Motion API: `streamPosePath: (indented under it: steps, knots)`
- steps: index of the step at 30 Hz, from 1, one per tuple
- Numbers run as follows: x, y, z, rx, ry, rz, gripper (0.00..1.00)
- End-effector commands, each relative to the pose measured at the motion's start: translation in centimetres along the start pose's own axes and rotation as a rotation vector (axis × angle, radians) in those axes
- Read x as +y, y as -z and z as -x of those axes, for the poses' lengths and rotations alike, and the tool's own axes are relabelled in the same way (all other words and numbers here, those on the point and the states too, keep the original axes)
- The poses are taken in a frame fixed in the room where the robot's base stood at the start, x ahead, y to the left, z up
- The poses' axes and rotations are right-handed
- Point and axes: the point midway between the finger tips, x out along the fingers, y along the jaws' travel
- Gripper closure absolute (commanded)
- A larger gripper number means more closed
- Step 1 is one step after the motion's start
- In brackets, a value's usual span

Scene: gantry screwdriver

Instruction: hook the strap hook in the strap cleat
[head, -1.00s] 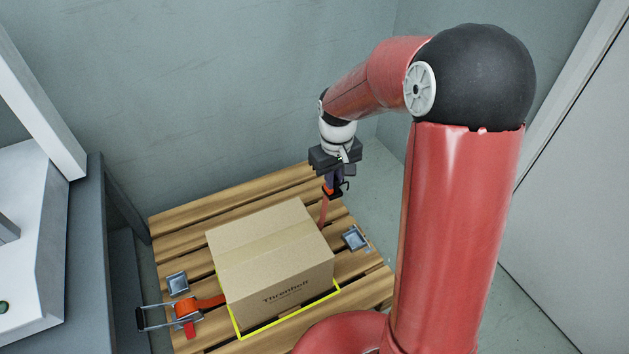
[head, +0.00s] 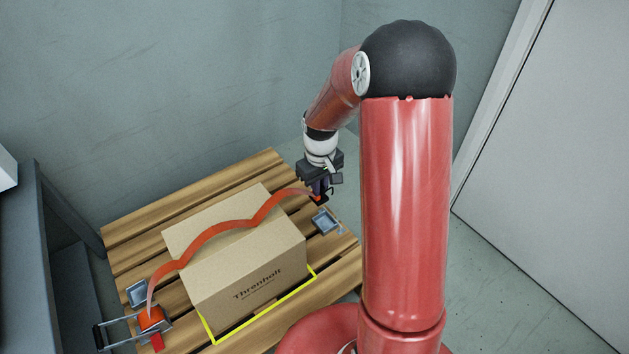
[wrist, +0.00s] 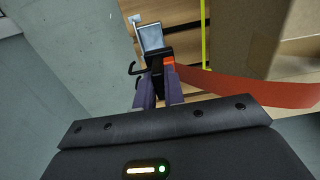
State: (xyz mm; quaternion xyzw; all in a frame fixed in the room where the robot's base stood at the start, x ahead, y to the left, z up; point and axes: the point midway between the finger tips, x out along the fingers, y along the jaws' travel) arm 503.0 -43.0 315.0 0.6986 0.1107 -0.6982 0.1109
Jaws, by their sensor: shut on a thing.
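My gripper (head: 320,188) is shut on the black strap hook (head: 322,199), above the right edge of the pallet. In the wrist view the strap hook (wrist: 133,70) shows between the purple fingers (wrist: 158,92), its open prongs to the left. The orange strap (head: 215,230) runs from the hook over the top of the box to the ratchet (head: 151,319) at the left. The strap cleat (head: 325,221), a grey metal plate, sits on the pallet just below my gripper in the head view. The cleat also shows in the wrist view (wrist: 151,37), just beyond the hook. Hook and cleat look apart.
The cardboard box (head: 250,272) stands on the wooden pallet (head: 130,232) inside a yellow outline (head: 270,322). A second metal plate (head: 138,292) lies by the ratchet. A grey wall is behind, and floor is free right of the pallet.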

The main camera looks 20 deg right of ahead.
Motion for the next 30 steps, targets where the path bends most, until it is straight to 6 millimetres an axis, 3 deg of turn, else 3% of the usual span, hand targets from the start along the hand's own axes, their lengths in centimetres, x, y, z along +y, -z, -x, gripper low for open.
streamPosePath:
  steps: [16,22,30]
  knots:
    - [2.1,-0.5,-7.9,-0.004,0.002,0.000,1.00]
    - [2.1,-0.4,-9.3,-0.002,0.001,0.000,1.00]
    - [2.1,-0.4,-9.6,0.000,0.000,0.000,1.00]
